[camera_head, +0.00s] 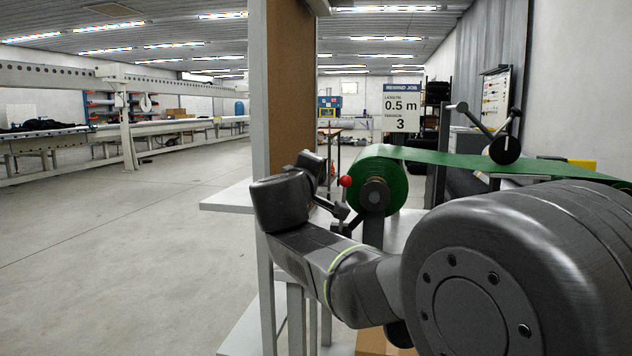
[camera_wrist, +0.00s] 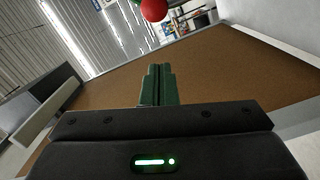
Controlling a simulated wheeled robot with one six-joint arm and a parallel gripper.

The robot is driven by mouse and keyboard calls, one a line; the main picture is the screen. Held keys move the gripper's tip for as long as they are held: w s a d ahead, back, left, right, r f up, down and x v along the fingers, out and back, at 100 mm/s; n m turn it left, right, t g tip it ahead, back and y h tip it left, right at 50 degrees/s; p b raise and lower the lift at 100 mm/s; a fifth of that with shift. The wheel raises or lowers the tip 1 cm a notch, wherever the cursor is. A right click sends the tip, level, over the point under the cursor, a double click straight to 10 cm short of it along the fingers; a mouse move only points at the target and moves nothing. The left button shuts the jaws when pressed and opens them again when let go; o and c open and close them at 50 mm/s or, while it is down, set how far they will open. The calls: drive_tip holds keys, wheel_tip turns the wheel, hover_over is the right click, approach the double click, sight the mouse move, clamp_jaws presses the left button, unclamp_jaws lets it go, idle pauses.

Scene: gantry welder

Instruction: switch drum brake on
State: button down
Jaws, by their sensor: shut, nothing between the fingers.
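A red ball knob (camera_head: 346,181) tops the lever beside the drum, which I take for the drum brake lever. The green roll (camera_head: 386,176) sits on a dark hub and its band runs off to the right. My gripper (camera_head: 342,212) is close to the knob in the head view, partly hidden by my arm. In the wrist view, my gripper's fingers (camera_wrist: 155,84) are together and empty. The red knob (camera_wrist: 154,9) shows past their tips at the top edge, apart from them in the picture. The lever's lower part is mostly hidden.
A brown panel in a grey frame (camera_head: 288,85) stands left of the roll, and a brown surface (camera_wrist: 215,78) fills much of the wrist view. A dark roller arm (camera_head: 505,149) rests at the green band. Open floor lies left.

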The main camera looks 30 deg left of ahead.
drive_tip(key=p+v, duration=0.1)
drive_tip(key=v, duration=0.9)
idle(0.3)
